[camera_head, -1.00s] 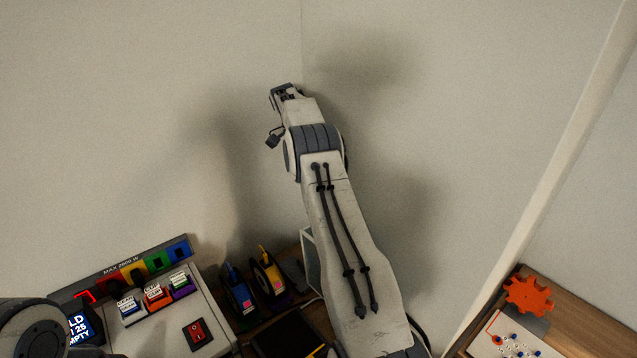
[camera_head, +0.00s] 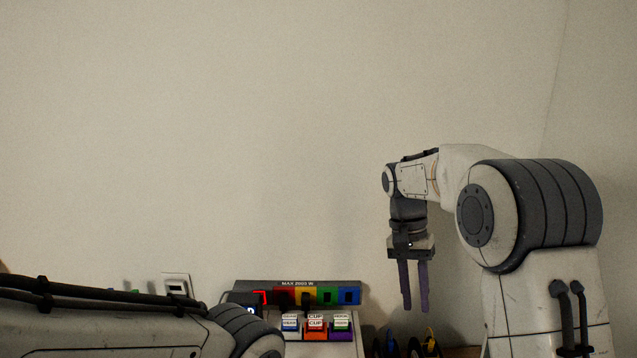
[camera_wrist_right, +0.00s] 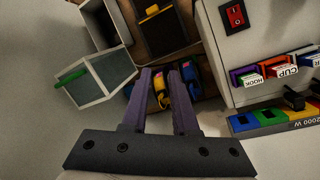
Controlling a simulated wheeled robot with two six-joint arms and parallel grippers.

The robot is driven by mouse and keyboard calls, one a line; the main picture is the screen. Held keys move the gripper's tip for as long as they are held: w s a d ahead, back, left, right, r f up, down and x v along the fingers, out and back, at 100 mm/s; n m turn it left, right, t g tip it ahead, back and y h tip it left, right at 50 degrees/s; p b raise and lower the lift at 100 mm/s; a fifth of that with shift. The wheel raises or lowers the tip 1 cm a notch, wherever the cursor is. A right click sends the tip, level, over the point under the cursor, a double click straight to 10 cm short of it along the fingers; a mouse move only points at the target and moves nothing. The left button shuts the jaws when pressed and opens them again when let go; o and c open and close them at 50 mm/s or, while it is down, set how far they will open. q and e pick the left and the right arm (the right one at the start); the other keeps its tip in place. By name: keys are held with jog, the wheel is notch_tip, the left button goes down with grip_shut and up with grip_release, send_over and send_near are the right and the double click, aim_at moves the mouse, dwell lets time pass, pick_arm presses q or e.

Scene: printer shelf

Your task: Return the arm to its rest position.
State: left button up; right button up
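My right gripper (camera_head: 416,308) hangs from the bent right arm, fingers pointing down, in front of the bare wall and right of the power strip. Its two purple fingers are apart with nothing between them. In the right wrist view the fingertips (camera_wrist_right: 161,72) also show apart, with blue and yellow items (camera_wrist_right: 165,90) seen beyond them. My left arm reaches in along the lower left of the head view. Its gripper is out of view.
A power strip (camera_head: 297,284) with coloured sockets stands behind labelled plugs (camera_head: 315,323). A box with a red switch (camera_wrist_right: 235,15) and a glass-sided frame (camera_wrist_right: 112,72) show in the wrist view. A wall fitting (camera_head: 177,285) is at left. The upper wall area is clear.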

jog(key=s+a+f+n+t+y+b, duration=0.1)
jog(key=s+a+f+n+b, duration=0.1)
jog(key=s+a+f+n, duration=0.3)
jog(key=s+a+n+t+b, duration=0.1)
jog(key=s+a+n+b, duration=0.1)
jog(key=s+a, duration=0.45)
pick_arm(q)
notch_tip(320, 180, down, 9)
jog(key=b, duration=0.3)
jog(key=shift+r+b, duration=0.15)
jog(key=shift+b, duration=0.2)
pick_arm(e)
jog(key=s+a+f+n, duration=0.1)
jog(key=s+f+n, duration=0.2)
jog(key=s, duration=0.4)
jog(key=s+a+f+n+t+y, duration=0.1)
jog(key=s+f+n, duration=0.2)
jog(key=s+f, duration=0.2)
jog(key=s, duration=0.2)
jog(key=shift+s+a+n+y, duration=0.2)
jog(key=shift+s+n+y, duration=0.1)
jog(key=shift+s, duration=0.1)
